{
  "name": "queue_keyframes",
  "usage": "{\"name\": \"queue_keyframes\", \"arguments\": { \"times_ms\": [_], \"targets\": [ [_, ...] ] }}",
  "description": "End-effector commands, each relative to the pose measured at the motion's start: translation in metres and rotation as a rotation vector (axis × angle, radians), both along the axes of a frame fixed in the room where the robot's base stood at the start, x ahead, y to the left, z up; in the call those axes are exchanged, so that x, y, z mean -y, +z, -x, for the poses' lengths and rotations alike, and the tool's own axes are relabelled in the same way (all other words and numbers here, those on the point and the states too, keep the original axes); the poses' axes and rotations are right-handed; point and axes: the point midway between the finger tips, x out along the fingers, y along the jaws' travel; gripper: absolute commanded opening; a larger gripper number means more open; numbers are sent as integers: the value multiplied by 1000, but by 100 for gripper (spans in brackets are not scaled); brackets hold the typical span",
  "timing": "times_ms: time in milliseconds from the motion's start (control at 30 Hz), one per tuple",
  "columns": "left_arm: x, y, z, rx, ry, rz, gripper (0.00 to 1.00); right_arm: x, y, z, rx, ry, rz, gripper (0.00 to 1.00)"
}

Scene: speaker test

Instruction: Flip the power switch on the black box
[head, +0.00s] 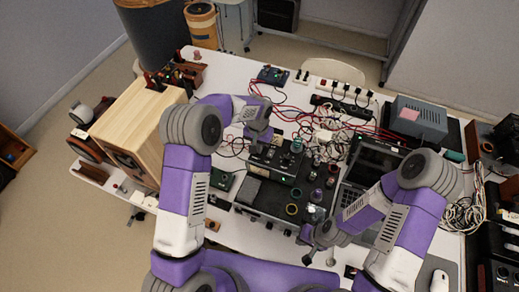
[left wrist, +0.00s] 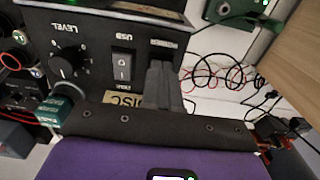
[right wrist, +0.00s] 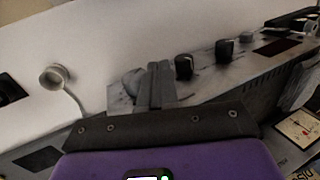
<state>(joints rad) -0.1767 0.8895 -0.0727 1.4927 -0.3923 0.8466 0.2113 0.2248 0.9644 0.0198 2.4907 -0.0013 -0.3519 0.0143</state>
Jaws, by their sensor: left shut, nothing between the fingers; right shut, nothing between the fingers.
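The black box (head: 262,160) stands on the table below my left gripper in the head view. In the left wrist view its front panel (left wrist: 95,48) appears upside down, with a LEVEL knob (left wrist: 66,65) and a dark rocker switch (left wrist: 123,68). I cannot tell which way the rocker is tipped. My left gripper (left wrist: 160,68) is shut and empty, just right of the rocker in that view, over the panel's edge region. Its fingers hide part of the panel; contact is unclear. My right gripper (right wrist: 160,68) is shut and empty before a grey panel with black knobs (right wrist: 184,66).
A wooden speaker (head: 135,125) stands at the left of the table. A laptop (head: 375,160), a grey device (head: 418,118) and tangled red and black cables (head: 345,120) crowd the right and back. Small jars (head: 330,182) stand near the middle. A mouse (head: 439,280) lies at front right.

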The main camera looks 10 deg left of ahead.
Motion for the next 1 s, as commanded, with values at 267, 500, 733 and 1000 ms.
{"name": "queue_keyframes", "arguments": {
  "times_ms": [267, 500, 733, 1000],
  "targets": [
    [0, -5, 0, 0, 0, 0, 0, 0, -4, 0, 0, 0, 0, 0],
    [0, -5, 0, -1, 0, 0, 0, 0, -3, 0, 0, 0, 0, 0],
    [0, 12, 0, -1, 0, 0, 0, 0, 7, 0, 0, 0, 0, 0],
    [0, 35, 0, 1, 0, -1, 0, 0, 20, 0, 0, 0, 0, 0]
  ]
}}
